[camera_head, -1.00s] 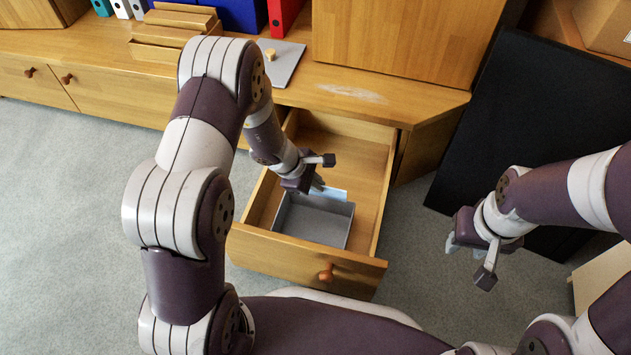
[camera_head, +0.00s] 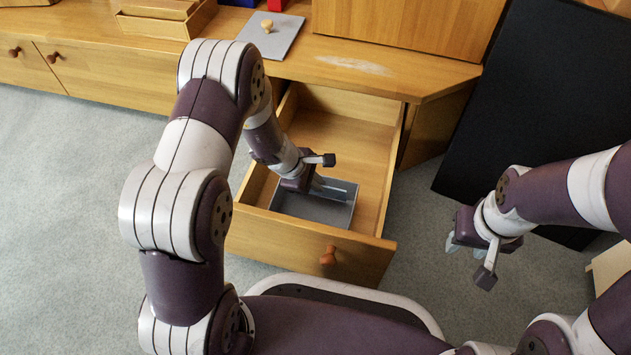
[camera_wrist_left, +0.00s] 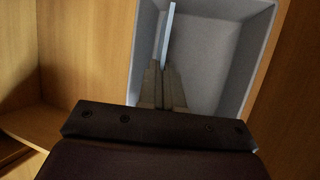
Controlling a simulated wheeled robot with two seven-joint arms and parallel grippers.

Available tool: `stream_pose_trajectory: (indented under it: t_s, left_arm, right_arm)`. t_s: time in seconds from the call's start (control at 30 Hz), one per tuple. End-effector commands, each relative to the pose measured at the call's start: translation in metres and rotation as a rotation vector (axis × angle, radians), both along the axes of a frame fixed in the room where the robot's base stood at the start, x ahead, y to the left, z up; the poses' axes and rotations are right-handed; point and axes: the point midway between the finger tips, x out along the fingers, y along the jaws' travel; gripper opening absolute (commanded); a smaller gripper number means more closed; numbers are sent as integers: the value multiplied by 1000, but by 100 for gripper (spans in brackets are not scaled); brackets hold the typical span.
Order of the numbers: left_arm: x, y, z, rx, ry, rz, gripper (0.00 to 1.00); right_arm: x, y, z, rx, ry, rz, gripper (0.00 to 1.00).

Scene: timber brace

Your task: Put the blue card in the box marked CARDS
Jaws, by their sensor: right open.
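The blue card (camera_head: 338,189) shows as a thin, edge-on strip at my left gripper (camera_head: 318,184) in the head view. In the left wrist view the card (camera_wrist_left: 168,36) stands out from between the closed-up fingers (camera_wrist_left: 162,85). A grey open box (camera_head: 313,212) sits in the open drawer. The card and fingertips are over or inside the box, near one side wall in the wrist view (camera_wrist_left: 225,50); I cannot tell whether the card touches its floor. No CARDS marking is readable. My right gripper (camera_head: 466,249) is open and empty, right of the drawer.
A grey lid-like plate with a knob (camera_head: 285,38) lies on the cabinet top. A black panel (camera_head: 535,110) stands at the right.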

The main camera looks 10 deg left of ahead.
Motion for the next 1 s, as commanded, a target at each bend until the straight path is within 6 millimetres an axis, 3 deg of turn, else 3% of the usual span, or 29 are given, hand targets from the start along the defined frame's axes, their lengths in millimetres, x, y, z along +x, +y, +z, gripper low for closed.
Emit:
stream_pose_trajectory:
  t_s: [0.27, 0.4, 0.6, 0.7, 1.0]
  left_arm:
    - [0, 0, -1, 0, 0, 0, 0]
    - [0, 0, -1, 0, 0, 0, 34]
    - [0, 0, -1, 0, 0, 0, 34]
    - [0, 0, -1, 0, 0, 0, 60]
    - [0, 0, 1, 0, 0, 0, 60]
  right_arm:
    - [0, 0, -1, 0, 0, 0, 43]
    - [0, 0, -1, 0, 0, 0, 43]
    - [0, 0, -1, 0, 0, 0, 43]
    - [0, 0, -1, 0, 0, 0, 43]
    - [0, 0, 1, 0, 0, 0, 43]
